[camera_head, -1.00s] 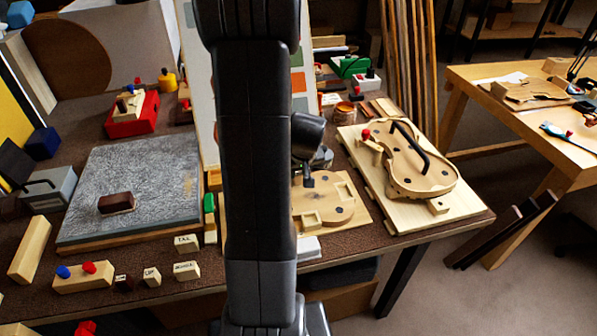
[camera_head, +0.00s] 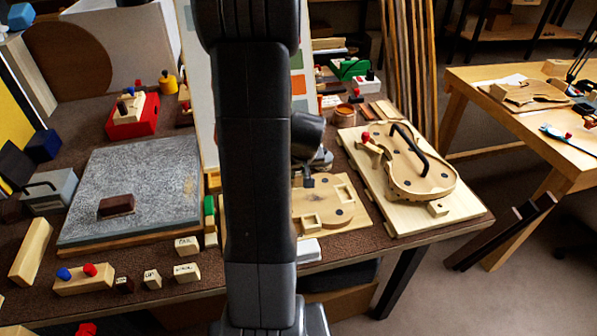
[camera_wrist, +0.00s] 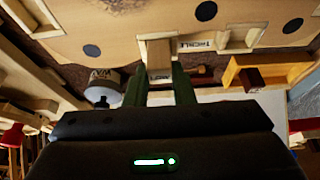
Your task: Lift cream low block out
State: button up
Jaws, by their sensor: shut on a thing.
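My gripper (camera_wrist: 160,88) shows in the wrist view with two green fingers, closed on the sides of a cream low block (camera_wrist: 159,53). The block is at the near edge of a pale violin-shaped board (camera_wrist: 120,30) with dark round spots. I cannot tell whether the block is clear of its seat there. In the head view, the violin-shaped board (camera_head: 335,216) is partly hidden behind my arm, and the fingers and held block cannot be made out.
A yellow-orange tray (camera_wrist: 275,70) holding a dark red block is at right. In the head view, a violin body (camera_head: 415,165) on its board lies to the right, and a grey slab (camera_head: 150,180) to the left.

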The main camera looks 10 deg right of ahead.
jog(key=shift+r+p, duration=1.7)
jog(key=shift+r, duration=0.95)
notch_tip(320, 180, up, 7)
jog(key=p, duration=0.4)
jog(key=shift+w+f, duration=0.1)
jog(key=shift+f, duration=0.05)
